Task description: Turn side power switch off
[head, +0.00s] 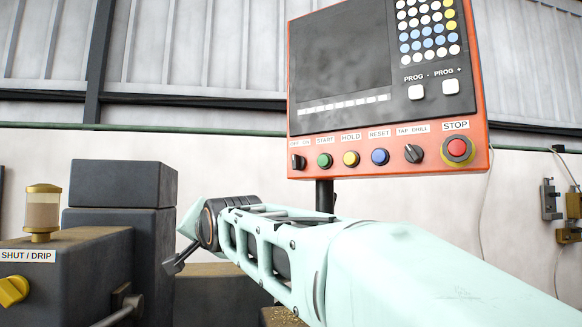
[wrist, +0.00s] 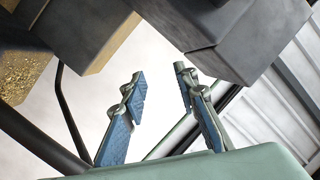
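I cannot make out a switch labelled as the side power switch in either view. An orange-framed control panel (head: 385,90) hangs at the upper middle right of the head view. A small black selector knob (head: 298,162) sits at its lower left under a label that seems to read OFF ON. My gripper (wrist: 160,82) is open and empty in the wrist view, its two blue-padded fingers apart. In the head view my gripper (head: 176,263) is seen partly, left of the panel's post and below the panel, touching nothing that I can see.
Dark machine blocks (head: 122,185) stand left of my gripper. A grey housing (head: 65,280) carries a yellow knob (head: 13,291) labelled SHUT / DRIP and an oiler cup (head: 42,210). The panel has a red stop button (head: 457,147). Wall boxes (head: 550,200) hang far right.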

